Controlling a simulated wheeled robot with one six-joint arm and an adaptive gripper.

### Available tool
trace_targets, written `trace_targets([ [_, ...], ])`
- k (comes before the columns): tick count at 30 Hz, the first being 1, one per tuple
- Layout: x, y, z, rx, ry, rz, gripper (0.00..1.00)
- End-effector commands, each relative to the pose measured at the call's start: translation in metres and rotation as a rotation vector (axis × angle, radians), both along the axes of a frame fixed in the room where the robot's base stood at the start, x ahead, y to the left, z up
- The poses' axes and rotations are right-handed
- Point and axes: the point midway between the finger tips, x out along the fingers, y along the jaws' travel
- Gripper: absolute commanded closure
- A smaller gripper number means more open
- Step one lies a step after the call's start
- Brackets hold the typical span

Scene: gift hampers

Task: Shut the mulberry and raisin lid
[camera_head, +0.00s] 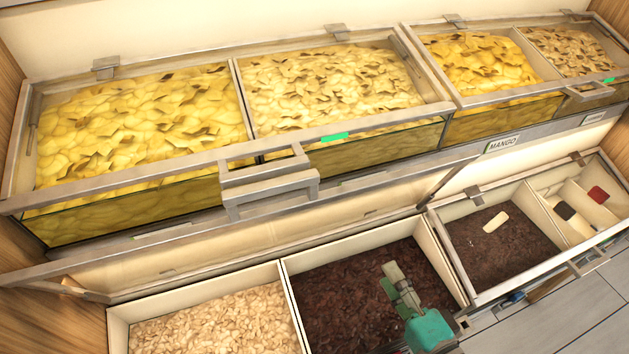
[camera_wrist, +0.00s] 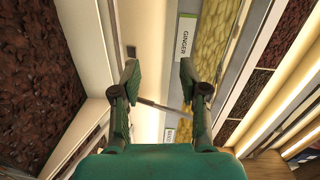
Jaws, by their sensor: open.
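The lower-left bin holds pale dried pieces (camera_head: 215,325) in its left half and dark raisin-like pieces (camera_head: 350,290) in its right half. No label naming mulberry or raisin can be read. Its metal-framed lid (camera_head: 130,262) stands raised, leaning back towards the upper bins, so both halves are uncovered. My gripper (camera_head: 392,270) is over the dark half, in front of the raised lid. In the wrist view my gripper (camera_wrist: 158,75) has its fingers spread with nothing held between them. A grey bar shows beyond the fingers; I cannot tell what it belongs to.
Upper bins with closed glass lids run along the back; one has a protruding handle (camera_head: 270,185). A lower-right bin (camera_head: 500,245) holds dark pieces and scoops under a closed lid. A GINGER label (camera_wrist: 186,38) shows in the wrist view. Floor tiles (camera_head: 560,320) are clear at lower right.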

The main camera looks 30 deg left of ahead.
Motion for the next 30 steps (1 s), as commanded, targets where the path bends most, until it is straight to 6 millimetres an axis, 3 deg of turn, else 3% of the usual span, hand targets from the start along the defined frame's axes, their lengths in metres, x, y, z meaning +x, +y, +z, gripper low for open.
trace_targets([
  [3,0.006,0.026,0.039,0.064,0.009,0.132,0.56],
  [9,-0.003,0.062,0.101,0.126,0.034,0.373,0.56],
  [16,-0.026,0.085,0.162,0.124,0.048,0.625,0.56],
  [22,-0.040,0.091,0.184,0.102,0.055,0.733,0.56],
  [30,-0.044,0.108,0.187,0.098,0.057,0.753,0.56],
])
